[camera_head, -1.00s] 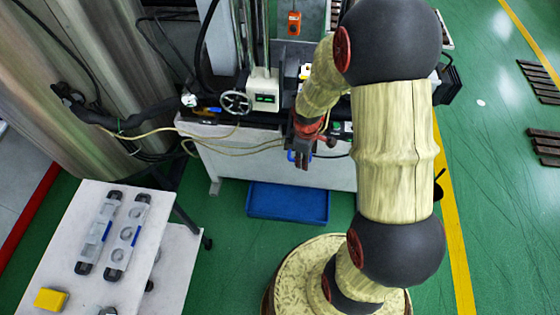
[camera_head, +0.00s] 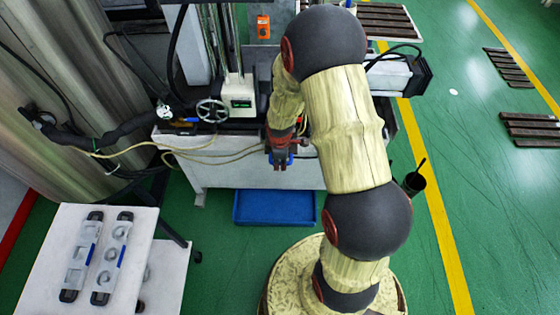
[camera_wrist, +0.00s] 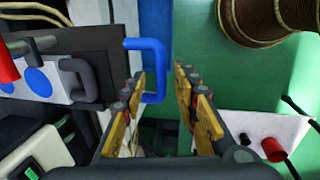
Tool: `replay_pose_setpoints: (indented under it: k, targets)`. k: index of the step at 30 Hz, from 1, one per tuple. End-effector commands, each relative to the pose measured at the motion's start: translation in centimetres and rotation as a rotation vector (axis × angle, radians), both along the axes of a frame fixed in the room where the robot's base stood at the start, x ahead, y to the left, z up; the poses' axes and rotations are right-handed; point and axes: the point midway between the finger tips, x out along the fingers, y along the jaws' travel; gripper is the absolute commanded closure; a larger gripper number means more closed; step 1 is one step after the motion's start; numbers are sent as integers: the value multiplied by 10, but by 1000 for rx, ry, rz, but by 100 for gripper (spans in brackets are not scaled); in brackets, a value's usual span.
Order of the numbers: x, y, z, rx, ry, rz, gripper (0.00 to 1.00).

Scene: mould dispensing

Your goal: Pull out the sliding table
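A blue U-shaped handle (camera_wrist: 157,72) sticks out from the edge of a dark plate (camera_wrist: 95,52), which looks like the sliding table. In the wrist view the handle's bar lies between my two fingers, nearer the left one. My gripper (camera_wrist: 159,80) is open, with yellow pads on both fingers, and I see no clear contact with the bar. In the head view my gripper (camera_head: 280,163) is at the front edge of the machine, with bits of the blue handle (camera_head: 290,158) showing beside it. My arm hides most of the table there.
The white machine base (camera_head: 225,174) stands behind a blue crate (camera_head: 275,208) on the green floor. A white side table (camera_head: 55,250) with two clear moulds is at the lower left. A black cup-like holder (camera_head: 413,183) is right of my arm. A handwheel (camera_head: 211,111) is left of my gripper.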

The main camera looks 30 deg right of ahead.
Motion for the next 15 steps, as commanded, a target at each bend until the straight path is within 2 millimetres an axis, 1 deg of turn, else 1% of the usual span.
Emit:
replay_pose_setpoints:
  k: [3, 10, 15]
  targets:
    - [1, 0, -4, 0, 0, 0, 70]
    - [1, -1, -4, -1, -1, 0, 70]
    - [1, 0, -4, 0, 0, 0, 80]
